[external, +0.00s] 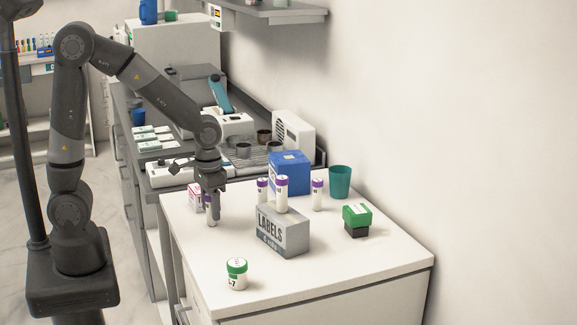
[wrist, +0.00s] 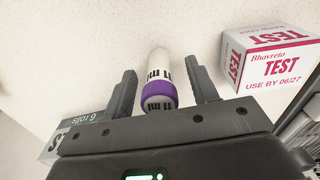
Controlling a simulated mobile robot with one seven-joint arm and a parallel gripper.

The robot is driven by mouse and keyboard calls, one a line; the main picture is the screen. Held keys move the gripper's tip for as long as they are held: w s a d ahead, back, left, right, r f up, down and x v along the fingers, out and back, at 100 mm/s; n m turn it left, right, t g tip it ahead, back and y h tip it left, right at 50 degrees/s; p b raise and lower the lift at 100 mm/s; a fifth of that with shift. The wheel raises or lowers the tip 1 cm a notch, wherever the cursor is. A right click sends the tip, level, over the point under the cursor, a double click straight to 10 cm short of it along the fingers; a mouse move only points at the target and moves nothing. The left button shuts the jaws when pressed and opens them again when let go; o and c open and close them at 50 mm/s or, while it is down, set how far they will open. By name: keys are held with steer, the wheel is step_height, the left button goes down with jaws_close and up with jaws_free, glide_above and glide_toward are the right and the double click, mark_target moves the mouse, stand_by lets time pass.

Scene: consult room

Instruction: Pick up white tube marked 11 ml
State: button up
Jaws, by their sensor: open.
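A white tube with a purple band (wrist: 160,62) stands between my gripper's two fingers in the wrist view. Dark print ending in "ml" shows on it; I cannot read the full number for sure. In the external view its lower part (external: 211,216) shows just under my gripper (external: 211,192), at the left side of the white counter. My gripper (wrist: 161,70) is open, with a finger on each side of the tube and gaps between. Other white tubes with purple caps stand to the right: one on the LABELS box (external: 281,193), one behind it (external: 262,191), and one further right (external: 317,194).
A white and pink TEST box (wrist: 268,62) is close beside my gripper.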

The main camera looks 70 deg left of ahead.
steer(key=c, duration=1)
steer(key=shift+r, duration=0.1)
